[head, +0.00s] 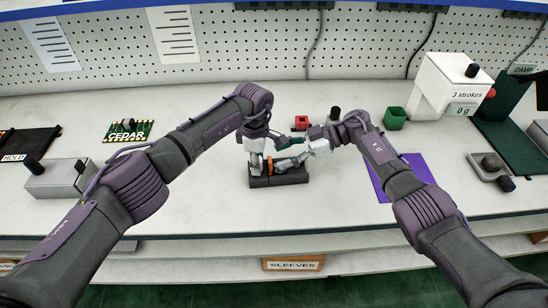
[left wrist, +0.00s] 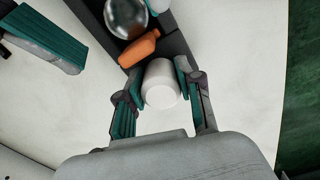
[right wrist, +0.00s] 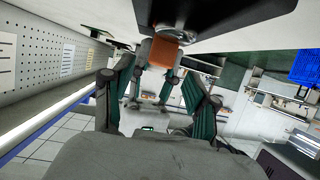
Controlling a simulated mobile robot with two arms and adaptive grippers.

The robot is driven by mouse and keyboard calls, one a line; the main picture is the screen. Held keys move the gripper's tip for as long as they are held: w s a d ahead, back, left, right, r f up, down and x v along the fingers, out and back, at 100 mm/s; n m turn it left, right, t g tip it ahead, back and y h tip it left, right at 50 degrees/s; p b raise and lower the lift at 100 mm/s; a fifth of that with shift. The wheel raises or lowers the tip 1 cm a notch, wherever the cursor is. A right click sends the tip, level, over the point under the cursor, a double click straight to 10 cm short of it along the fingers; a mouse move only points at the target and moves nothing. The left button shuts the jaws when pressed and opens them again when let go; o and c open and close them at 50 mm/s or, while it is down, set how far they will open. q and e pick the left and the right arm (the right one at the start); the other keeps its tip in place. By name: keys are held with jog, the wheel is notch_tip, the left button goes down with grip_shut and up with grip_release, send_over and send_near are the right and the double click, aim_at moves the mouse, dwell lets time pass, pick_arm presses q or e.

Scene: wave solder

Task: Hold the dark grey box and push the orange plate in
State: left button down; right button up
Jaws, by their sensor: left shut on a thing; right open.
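The dark grey box (head: 262,182) lies on the bench in the middle of the head view; it also shows in the left wrist view (left wrist: 176,45).
A purple mat (head: 415,168) lies to the right, a grey block with a black knob (head: 60,180) to the left. The front bench is mostly clear.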

aim_at(274, 166)
jog(key=shift+x, duration=1.65)
grip_shut()
